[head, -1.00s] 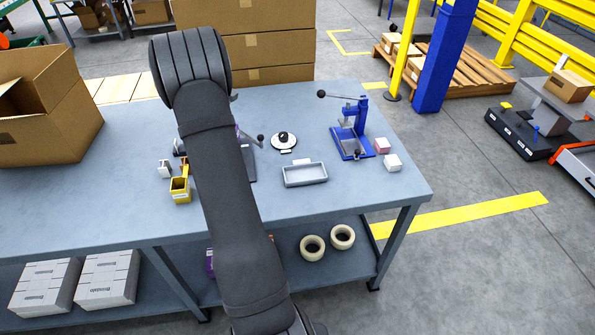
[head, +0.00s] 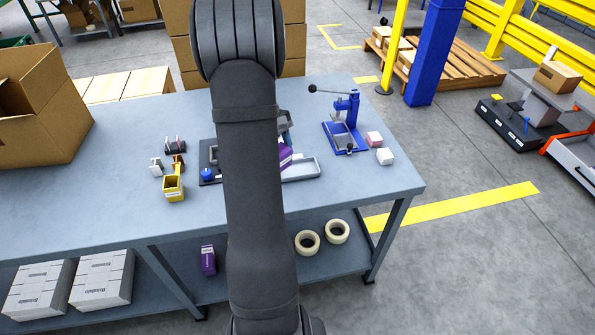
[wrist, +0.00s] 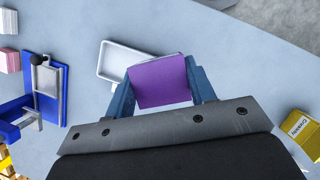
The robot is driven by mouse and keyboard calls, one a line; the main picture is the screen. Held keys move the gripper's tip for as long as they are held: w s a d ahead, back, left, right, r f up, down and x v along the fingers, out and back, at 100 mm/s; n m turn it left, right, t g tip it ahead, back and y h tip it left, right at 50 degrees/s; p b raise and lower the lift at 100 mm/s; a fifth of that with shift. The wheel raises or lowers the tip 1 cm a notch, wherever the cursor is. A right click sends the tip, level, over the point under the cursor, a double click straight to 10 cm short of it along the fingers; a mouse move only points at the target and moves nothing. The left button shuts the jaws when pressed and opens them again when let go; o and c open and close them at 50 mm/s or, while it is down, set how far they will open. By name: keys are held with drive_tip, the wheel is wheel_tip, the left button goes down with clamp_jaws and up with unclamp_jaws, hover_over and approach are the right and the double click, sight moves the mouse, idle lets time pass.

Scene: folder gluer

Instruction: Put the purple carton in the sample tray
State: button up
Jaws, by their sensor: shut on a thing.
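The purple carton (wrist: 158,82) is clamped between the two blue fingers of my gripper (wrist: 160,90) in the wrist view. In the head view the carton (head: 286,156) shows partly from behind my arm, which hides most of the gripper. The sample tray (wrist: 104,64) is a shallow light-grey tray on the bench. In the wrist view it lies just left of and partly behind the carton. In the head view the carton overlaps the left part of the tray (head: 318,168). The carton appears held above the bench; its exact height cannot be told.
A blue lever press (head: 346,125) stands right of the tray, with pink (head: 374,139) and white (head: 385,156) blocks beside it. A yellow holder (head: 173,187) is at the left. Another purple box (head: 208,260) lies on the lower shelf. The bench front is clear.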

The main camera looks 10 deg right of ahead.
drive_tip(key=s+d+r+n+t+h, duration=0.1)
drive_tip(key=s+d+r+n+t, duration=0.1)
drive_tip(key=d+n, duration=0.4)
drive_tip(key=s+d+r+n+t+h, duration=0.1)
drive_tip(key=s+d+r+n, duration=0.2)
drive_tip(key=d, duration=0.4)
drive_tip(key=n, duration=0.2)
hover_over(297, 171)
drive_tip(key=shift+t, duration=0.3)
wheel_tip(297, 171, down, 8)
drive_tip(key=shift+d+f, duration=0.1)
drive_tip(key=shift+f, duration=1.85)
drive_tip(key=shift+f, duration=0.15)
drive_tip(key=o, duration=0.9)
drive_tip(key=shift+o, duration=0.2)
